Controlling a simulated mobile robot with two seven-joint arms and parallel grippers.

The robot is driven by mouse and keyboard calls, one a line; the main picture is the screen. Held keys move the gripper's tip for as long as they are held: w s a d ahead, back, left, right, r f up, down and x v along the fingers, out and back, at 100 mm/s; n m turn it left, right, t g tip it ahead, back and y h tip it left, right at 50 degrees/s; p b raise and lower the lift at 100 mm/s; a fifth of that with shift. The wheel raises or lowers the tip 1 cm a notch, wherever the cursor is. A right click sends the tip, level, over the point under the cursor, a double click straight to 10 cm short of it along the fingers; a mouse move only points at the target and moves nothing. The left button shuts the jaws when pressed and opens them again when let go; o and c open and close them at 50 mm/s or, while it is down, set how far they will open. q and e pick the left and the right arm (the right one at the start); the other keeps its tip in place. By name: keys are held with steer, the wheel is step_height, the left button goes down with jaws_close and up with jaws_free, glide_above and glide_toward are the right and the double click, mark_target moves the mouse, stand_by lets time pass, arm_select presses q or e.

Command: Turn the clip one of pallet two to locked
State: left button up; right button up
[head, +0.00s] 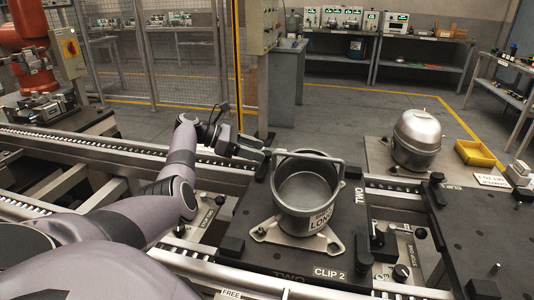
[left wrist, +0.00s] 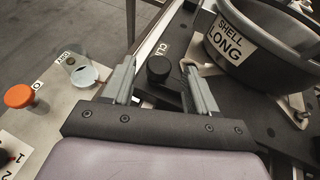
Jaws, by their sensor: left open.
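Pallet two (head: 348,228) is a black plate marked TWO, on the conveyor in the middle of the head view. A grey shell (head: 305,190) marked LONG stands on it; the shell also shows at upper right in the left wrist view (left wrist: 262,48). My left gripper (head: 252,148) is open at the pallet's far left corner. In the left wrist view a black round clip knob (left wrist: 158,68), beside a partly hidden label starting "CLI", sits between the two open fingers (left wrist: 160,88). I cannot tell whether the fingers touch it. The clip's number is hidden. My right gripper is not in view.
A CLIP 2 label (head: 330,272) is on the pallet's near edge. Another black pallet (head: 485,235) lies to the right. A metal dome vessel (head: 417,138) and a yellow bin (head: 475,153) stand behind it. An orange button (left wrist: 18,96) is beside the left gripper.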

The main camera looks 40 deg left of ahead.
mark_target(268, 153)
arm_select(q)
steer(key=x, duration=0.4)
jaws_close()
steer(key=shift+w, duration=0.1)
